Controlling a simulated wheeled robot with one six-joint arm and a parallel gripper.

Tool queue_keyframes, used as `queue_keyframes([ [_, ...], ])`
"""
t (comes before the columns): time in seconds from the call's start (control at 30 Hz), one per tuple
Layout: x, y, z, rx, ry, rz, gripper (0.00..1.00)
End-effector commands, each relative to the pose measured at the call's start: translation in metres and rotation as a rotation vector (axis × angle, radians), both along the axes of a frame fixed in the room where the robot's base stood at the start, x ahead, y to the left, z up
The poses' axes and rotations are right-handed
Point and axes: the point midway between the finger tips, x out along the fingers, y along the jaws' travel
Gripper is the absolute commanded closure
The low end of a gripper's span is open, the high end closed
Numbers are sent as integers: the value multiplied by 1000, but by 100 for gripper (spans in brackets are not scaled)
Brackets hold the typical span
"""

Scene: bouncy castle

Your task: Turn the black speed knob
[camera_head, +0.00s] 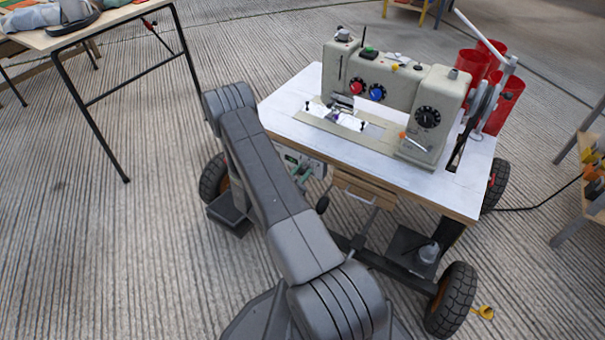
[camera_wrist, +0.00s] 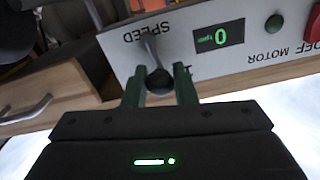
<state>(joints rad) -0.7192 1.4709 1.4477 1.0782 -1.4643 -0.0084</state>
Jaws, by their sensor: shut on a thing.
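The black speed knob (camera_wrist: 158,82) sits on a pale control panel (camera_wrist: 250,62), beneath the upside-down word SPEED in the wrist view. My gripper (camera_wrist: 160,70) has one green finger on each side of the knob and is shut on it. The fingers hide the knob's sides, and its turn angle is hard to tell. A small green-lit display (camera_wrist: 219,37) beside it shows 0. In the head view the panel (camera_head: 291,158) hangs under the sewing machine table's front edge, partly hidden by my arm.
The sewing machine (camera_head: 400,95) stands on a wheeled white-topped table (camera_head: 300,98). A green button (camera_wrist: 273,22) and a red switch (camera_wrist: 314,22) are on the same panel. A wooden drawer (camera_head: 362,188) is beside the panel. Red containers (camera_head: 505,100) stand at the table's right end.

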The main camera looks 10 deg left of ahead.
Motion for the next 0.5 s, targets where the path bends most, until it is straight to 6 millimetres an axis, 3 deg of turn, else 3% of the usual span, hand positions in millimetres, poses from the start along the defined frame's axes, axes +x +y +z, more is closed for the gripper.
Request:
queue_keyframes([
  [0.5, 3, 9, -5, -306, 112, 0, 98],
])
